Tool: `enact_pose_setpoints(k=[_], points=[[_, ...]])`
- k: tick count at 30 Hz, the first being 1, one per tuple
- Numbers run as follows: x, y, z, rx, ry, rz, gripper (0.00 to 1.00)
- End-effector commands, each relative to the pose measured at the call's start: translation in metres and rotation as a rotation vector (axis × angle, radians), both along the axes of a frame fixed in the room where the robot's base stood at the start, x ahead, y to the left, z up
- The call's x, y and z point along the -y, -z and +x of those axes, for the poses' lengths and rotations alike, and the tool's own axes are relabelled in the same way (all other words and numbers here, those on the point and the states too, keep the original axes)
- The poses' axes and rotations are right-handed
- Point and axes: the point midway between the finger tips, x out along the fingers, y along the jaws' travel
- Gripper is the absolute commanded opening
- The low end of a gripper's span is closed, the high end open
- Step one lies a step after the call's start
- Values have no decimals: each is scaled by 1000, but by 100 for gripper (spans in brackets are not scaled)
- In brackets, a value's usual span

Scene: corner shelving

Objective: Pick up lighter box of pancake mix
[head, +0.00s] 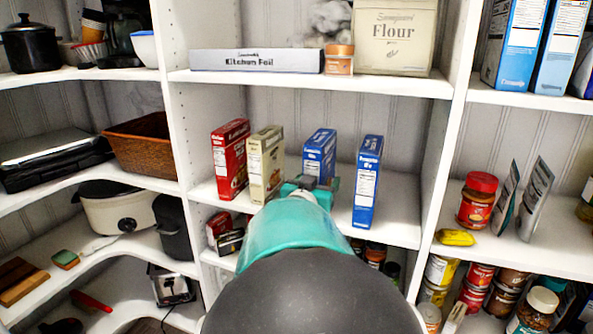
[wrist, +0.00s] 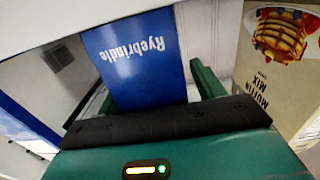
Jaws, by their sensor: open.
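A pale cream box (head: 265,163) stands upright on the middle shelf, right of a red box. In the wrist view the cream box (wrist: 277,60) is at the right edge, with a pancake-stack picture and lettering like "Muffin Mix". A blue box (head: 319,156) stands right of it in the head view. My gripper (head: 308,184) is open in front of this blue box. In the wrist view a blue face reading "Ryebrindle" (wrist: 137,60), upside down, shows between the fingers of my gripper (wrist: 150,80). I cannot tell whether they touch it. My arm hides the shelf front below.
A red box (head: 229,160) stands left of the cream box, and another blue box (head: 367,183) stands to the right. The shelf above holds a foil box (head: 255,61), a small jar (head: 339,59) and a flour box (head: 395,37). White uprights bound the bay on both sides.

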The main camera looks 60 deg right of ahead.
Motion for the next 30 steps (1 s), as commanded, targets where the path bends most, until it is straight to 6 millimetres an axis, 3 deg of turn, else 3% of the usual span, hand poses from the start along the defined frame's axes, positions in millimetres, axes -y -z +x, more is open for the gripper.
enact_pose_setpoints(k=[4, 11, 22, 30], points=[[-2, -1, 0, 1, -1, -1, 63], [-2, -1, 0, 0, -1, -1, 20], [0, -10, 1, 2, -1, -2, 20], [0, -63, 1, 6, -1, -4, 20]])
